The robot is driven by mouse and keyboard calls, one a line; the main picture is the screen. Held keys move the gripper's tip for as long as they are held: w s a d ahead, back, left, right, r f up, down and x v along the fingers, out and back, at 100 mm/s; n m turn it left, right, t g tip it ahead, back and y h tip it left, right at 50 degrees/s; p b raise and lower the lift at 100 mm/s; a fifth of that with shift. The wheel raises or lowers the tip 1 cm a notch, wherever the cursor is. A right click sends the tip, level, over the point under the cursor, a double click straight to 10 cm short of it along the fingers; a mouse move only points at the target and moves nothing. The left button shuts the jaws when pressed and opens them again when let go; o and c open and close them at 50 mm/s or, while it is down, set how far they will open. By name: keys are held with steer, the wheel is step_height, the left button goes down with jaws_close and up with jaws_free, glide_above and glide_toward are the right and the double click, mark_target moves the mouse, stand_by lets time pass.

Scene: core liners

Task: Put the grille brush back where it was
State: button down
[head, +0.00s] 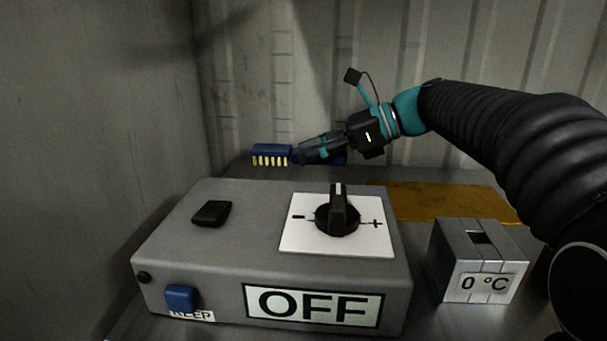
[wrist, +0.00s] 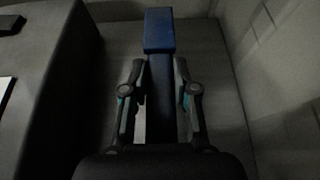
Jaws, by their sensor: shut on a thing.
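The grille brush (head: 270,151) has a blue head with pale yellow bristles pointing down. My gripper (head: 302,152) is shut on its handle and holds it level behind the grey control box, with the head sticking out to the left. In the wrist view the brush's blue head (wrist: 159,31) lies ahead of the fingers, and its narrower handle runs back between the two fingertips (wrist: 160,72). A small blue part shows behind my gripper on the right in the head view. I cannot tell how high the brush is above the bench.
The grey control box (head: 258,200) carries a black knob (head: 338,214), a black pad (head: 211,213) and an OFF label (head: 313,305). A metal block reading 0 °C (head: 487,284) stands right of it. A yellow-brown mat (head: 440,203) lies behind. Corrugated walls close the back.

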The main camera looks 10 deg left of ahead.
steer(key=shift+w+a+f, duration=0.55)
steer(key=shift+a+f, duration=0.1)
steer(key=shift+a, duration=0.15)
steer(key=shift+f+b, duration=0.45)
steer(key=shift+f, duration=1.45)
steer(key=c, duration=0.9)
jaws_free()
steer(key=p+v, duration=0.1)
steer(key=v, duration=1.1)
